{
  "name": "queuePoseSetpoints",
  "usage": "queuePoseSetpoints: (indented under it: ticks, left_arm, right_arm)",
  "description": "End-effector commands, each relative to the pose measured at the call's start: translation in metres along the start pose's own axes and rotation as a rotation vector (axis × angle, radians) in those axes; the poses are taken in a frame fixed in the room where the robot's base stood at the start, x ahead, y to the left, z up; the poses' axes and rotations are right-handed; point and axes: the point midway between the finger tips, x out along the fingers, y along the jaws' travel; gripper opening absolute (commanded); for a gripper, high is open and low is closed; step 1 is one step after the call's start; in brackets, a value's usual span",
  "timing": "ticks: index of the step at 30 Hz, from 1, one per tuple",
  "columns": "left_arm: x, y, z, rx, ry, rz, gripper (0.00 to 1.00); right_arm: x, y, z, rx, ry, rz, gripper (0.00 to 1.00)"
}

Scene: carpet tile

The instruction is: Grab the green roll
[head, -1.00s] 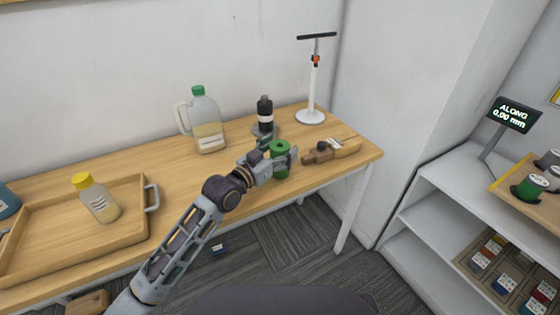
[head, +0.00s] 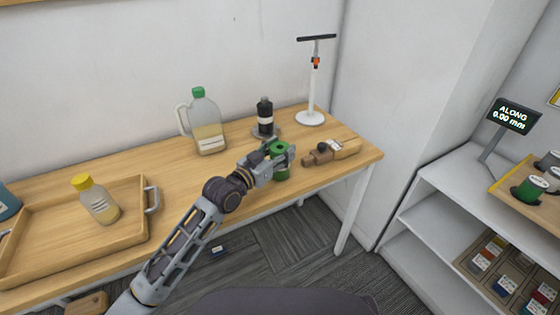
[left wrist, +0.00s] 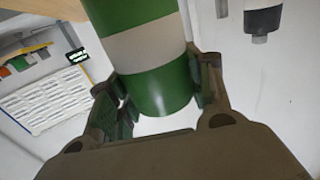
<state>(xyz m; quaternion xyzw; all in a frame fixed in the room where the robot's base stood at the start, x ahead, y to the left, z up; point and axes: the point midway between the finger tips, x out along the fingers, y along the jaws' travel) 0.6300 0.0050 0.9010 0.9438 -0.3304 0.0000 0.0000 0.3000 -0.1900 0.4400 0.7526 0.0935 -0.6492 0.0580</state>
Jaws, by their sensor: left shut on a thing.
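The green roll (head: 281,174) is at the front edge of the wooden table, between the fingers of my left gripper (head: 282,158). In the left wrist view the green roll (left wrist: 150,50) shows as a green cylinder with a pale band around its middle. The fingers of my left gripper (left wrist: 160,95) press on it from both sides. In the head view the fingers hide part of the roll. I cannot tell whether it still touches the table. My right gripper is not in view.
A wooden tool (head: 332,152) lies right of the roll. Behind stand a black bottle (head: 265,118), a jug (head: 207,125) and a white stand (head: 313,90). A tray (head: 135,232) with a yellow-capped bottle (head: 99,202) is left. A grey shelf (head: 440,178) stands right.

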Motion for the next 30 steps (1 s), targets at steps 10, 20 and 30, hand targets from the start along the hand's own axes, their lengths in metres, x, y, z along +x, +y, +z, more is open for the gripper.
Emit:
queuePoseSetpoints:
  ticks: [10,20,30]
  left_arm:
    - [0.000,0.000,-0.006,0.000,0.002,0.000,0.22]
    - [0.000,0.000,-0.036,0.002,0.004,0.000,0.23]
    - [0.000,0.000,-0.079,0.001,0.003,0.000,0.23]
  right_arm:
    - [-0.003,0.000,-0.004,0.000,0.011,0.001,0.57]
    - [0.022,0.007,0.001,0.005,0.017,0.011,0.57]
    - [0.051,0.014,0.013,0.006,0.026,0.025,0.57]
